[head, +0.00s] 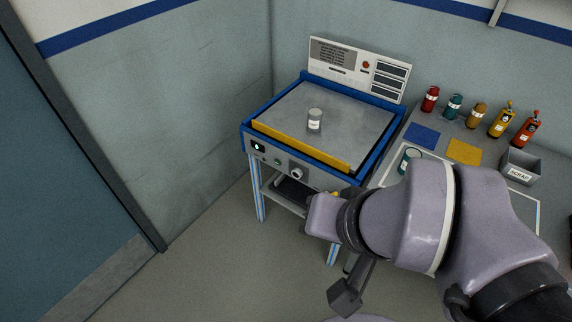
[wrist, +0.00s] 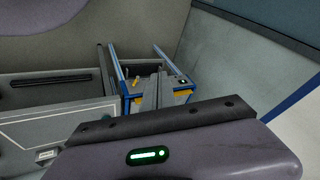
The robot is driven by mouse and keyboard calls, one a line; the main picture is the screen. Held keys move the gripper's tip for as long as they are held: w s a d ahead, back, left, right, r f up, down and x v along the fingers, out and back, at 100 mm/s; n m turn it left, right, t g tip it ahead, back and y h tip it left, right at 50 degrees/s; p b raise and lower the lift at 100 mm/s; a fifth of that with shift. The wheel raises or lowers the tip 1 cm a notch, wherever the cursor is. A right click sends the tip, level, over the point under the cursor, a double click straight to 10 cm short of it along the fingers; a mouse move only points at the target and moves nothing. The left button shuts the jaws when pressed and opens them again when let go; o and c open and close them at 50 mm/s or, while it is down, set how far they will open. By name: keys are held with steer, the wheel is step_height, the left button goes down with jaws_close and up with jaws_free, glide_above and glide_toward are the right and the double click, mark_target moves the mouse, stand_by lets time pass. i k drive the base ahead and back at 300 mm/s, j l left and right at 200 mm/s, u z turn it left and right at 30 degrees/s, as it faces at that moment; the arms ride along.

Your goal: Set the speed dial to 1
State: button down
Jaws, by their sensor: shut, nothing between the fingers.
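The test machine (head: 350,181) has a blue frame, and its front panel (head: 270,158) faces the room. My gripper's lilac body with a dark bolted bar (wrist: 160,120) fills the lower wrist view. My arm is in front of and to the right of the machine, apart from the knob. The wrist view shows the machine upside down, without a readable dial.
A small labelled jar (head: 315,121) stands on the machine's grey plate, behind a yellow bar (head: 300,147). On the right, a bench holds several coloured bottles, a blue mat (head: 422,137), a yellow mat (head: 464,151) and a scrap bin (head: 519,167). The floor at left is clear.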

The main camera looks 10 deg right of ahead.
mark_target(297, 173)
steer(key=i+l+z, duration=0.1)
steer(key=i, duration=0.4)
steer(key=i+l+z, duration=0.15)
steer(key=i, duration=0.35)
